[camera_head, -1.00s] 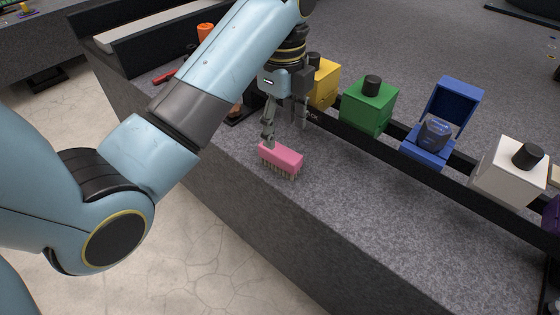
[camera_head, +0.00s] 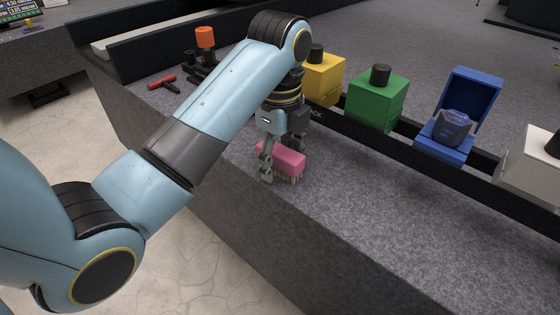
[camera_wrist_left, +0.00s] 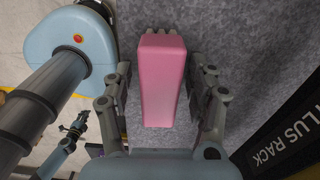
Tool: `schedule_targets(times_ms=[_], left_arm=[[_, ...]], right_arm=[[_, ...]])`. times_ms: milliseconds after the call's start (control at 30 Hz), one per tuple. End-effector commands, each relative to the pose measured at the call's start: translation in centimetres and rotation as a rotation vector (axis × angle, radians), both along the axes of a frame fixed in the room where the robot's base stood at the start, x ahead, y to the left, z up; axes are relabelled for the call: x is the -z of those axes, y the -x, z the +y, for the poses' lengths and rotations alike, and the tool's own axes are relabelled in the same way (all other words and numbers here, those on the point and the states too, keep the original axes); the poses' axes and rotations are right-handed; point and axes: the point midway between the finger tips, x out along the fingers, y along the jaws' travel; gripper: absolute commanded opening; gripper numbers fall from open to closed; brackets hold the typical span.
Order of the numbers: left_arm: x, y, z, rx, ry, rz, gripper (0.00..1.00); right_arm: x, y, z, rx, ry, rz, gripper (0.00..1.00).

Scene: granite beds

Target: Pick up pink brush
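The pink brush (camera_head: 282,155) stands bristles down on the grey granite bed (camera_head: 330,215), near its front edge. My left gripper (camera_head: 282,170) points down over it, with one finger on the near side and the other partly hidden behind the brush. In the left wrist view the pink back of the brush (camera_wrist_left: 162,80) lies between the two open fingers (camera_wrist_left: 163,85), with a gap showing on each side. My right gripper does not show in the head view.
A black rack behind the brush holds a yellow box (camera_head: 323,80), a green box (camera_head: 376,100), an open blue box (camera_head: 458,115) and a white box (camera_head: 530,165). A red-handled tool (camera_head: 162,82) and an orange-topped item (camera_head: 205,38) are at the left. The bed's front right is clear.

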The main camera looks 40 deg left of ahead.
Motion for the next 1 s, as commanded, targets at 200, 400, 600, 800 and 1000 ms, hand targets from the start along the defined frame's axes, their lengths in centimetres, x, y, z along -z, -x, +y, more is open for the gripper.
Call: schedule_targets(times_ms=[200, 400, 600, 800, 1000], left_arm=[[0.0, 0.0, 0.0, 0.000, 0.000, 0.000, 0.27], [0.0, 0.0, 0.0, 0.000, 0.000, 0.001, 0.01], [0.0, 0.0, 0.0, 0.000, 0.000, 0.000, 0.00], [-1.1, 0.0, 0.0, 0.000, 0.000, -0.001, 0.00], [-4.5, 0.0, 0.0, 0.000, 0.000, -0.002, 0.00]], right_arm=[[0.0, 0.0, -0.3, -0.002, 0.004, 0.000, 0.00], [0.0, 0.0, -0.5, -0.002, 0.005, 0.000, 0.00], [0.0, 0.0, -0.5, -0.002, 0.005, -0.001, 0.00], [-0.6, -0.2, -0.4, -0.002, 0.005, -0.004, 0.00], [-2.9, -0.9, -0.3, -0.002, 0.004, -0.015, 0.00]])
